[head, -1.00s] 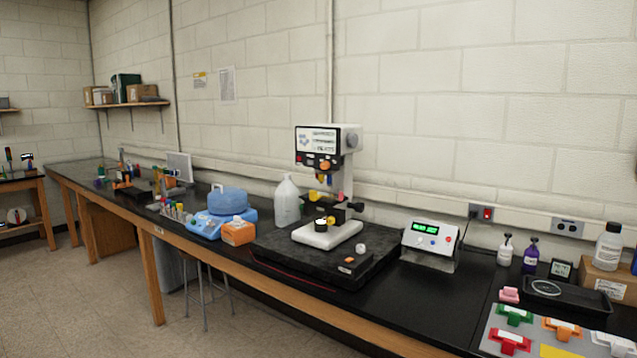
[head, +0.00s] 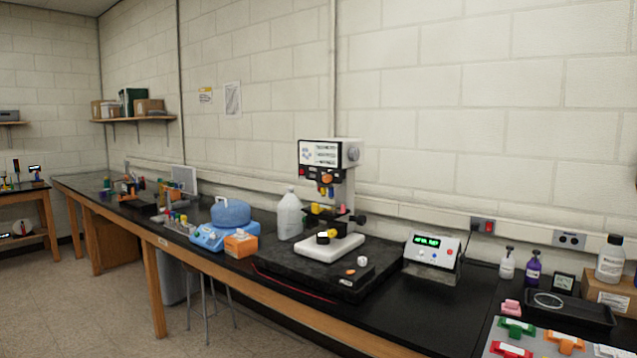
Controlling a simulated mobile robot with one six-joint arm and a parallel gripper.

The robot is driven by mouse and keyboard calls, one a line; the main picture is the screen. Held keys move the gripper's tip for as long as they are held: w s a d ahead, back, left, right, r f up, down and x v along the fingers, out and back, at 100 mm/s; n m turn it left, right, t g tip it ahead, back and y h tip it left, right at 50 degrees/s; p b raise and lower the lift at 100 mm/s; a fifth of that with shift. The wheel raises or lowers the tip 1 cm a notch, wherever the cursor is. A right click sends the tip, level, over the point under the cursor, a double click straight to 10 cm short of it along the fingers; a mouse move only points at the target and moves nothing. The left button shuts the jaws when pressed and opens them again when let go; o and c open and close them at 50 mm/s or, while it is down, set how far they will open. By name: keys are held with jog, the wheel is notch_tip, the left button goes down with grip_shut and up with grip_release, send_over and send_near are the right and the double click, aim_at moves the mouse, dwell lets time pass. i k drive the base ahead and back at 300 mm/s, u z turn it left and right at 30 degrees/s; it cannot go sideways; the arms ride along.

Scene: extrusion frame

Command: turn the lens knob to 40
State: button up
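The microscope-like instrument (head: 330,153) stands on a black slab near the middle of the bench. Its white head has a label panel, a grey round knob on its right side (head: 352,154), and an orange knob (head: 326,179) low on its front. I cannot tell which of these is the lens knob, and no number can be read. Coloured lens pieces hang under the head, above a white base (head: 328,247). My gripper is not in view.
The black slab (head: 300,276) carries a small box with a white knob in front. A display box (head: 432,248) stands right of it, a white jug (head: 289,216) and blue device (head: 208,236) left. Bottles and coloured clips crowd the bench's right end. Floor shows at front left.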

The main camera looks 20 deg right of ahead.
aim_at(326, 178)
jog(key=u, duration=0.2)
jog(key=k, duration=0.75)
jog(key=u, duration=0.55)
jog(key=k, duration=0.55)
jog(key=z, duration=0.35)
jog(key=i, duration=0.65)
jog(key=z, duration=0.45)
jog(key=i, duration=1.5)
jog(key=u, duration=0.85)
jog(key=i, duration=0.45)
jog(key=u, duration=0.25)
